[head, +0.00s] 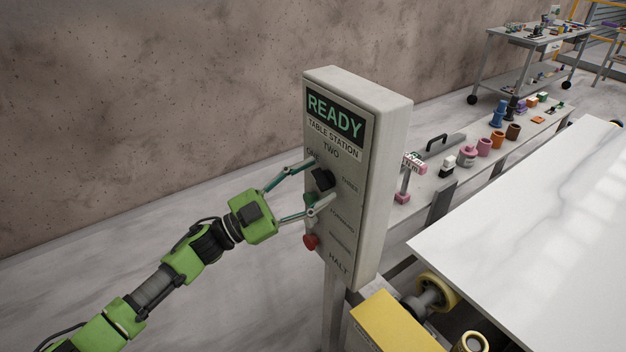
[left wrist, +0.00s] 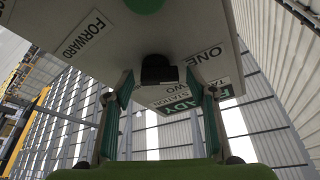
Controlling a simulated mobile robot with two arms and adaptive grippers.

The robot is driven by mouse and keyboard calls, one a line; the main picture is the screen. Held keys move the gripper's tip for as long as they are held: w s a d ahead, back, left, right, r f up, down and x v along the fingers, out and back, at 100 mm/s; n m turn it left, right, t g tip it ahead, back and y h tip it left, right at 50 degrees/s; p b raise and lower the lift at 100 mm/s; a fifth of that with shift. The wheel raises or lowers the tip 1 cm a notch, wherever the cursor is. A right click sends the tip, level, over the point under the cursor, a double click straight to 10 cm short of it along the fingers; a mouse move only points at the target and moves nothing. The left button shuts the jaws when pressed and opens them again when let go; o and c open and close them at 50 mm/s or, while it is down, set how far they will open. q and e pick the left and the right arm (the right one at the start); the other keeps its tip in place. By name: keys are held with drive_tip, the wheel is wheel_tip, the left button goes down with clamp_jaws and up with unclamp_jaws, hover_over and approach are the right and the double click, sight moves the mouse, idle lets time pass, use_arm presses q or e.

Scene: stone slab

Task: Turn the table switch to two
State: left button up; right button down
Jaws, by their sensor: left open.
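The table station (head: 393,135) is a pale upright box with a READY sign and labels including TWO and HALT. Its black switch knob (head: 322,180) is on the front, below TWO. Which label the knob points at cannot be told. My left gripper (head: 317,183) is open, with one green-and-grey finger above the knob and one below. In the left wrist view, the knob (left wrist: 158,70) shows between and beyond the two fingertips (left wrist: 160,82). Contact cannot be made out. ONE and FORWARD labels show there. My right gripper is not in view.
A red button (head: 310,241) sits low on the box's front, close to my lower finger. A green button (left wrist: 145,4) shows in the left wrist view. A white slab (head: 530,220) and a bench with coloured parts lie right of the box. Floor at left is clear.

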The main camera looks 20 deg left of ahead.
use_arm(q)
drive_tip(key=c, duration=1.1)
drive_tip(key=shift+m, duration=0.6)
drive_tip(key=m+g+b, duration=0.1)
drive_tip(key=m, duration=0.1)
drive_tip(key=m+g+b, duration=0.1)
drive_tip(key=m, duration=0.2)
drive_tip(key=shift+r+g+h, duration=0.1)
drive_tip(key=shift+g+h, duration=0.2)
drive_tip(key=shift+g, duration=0.1)
drive_tip(key=m+g, duration=0.1)
drive_tip(key=m, duration=0.3)
drive_tip(key=shift+s+r, duration=0.1)
drive_tip(key=shift+d+m+g+y, duration=0.1)
drive_tip(key=shift+m+g+y, duration=0.6)
drive_tip(key=shift+m, duration=0.9)
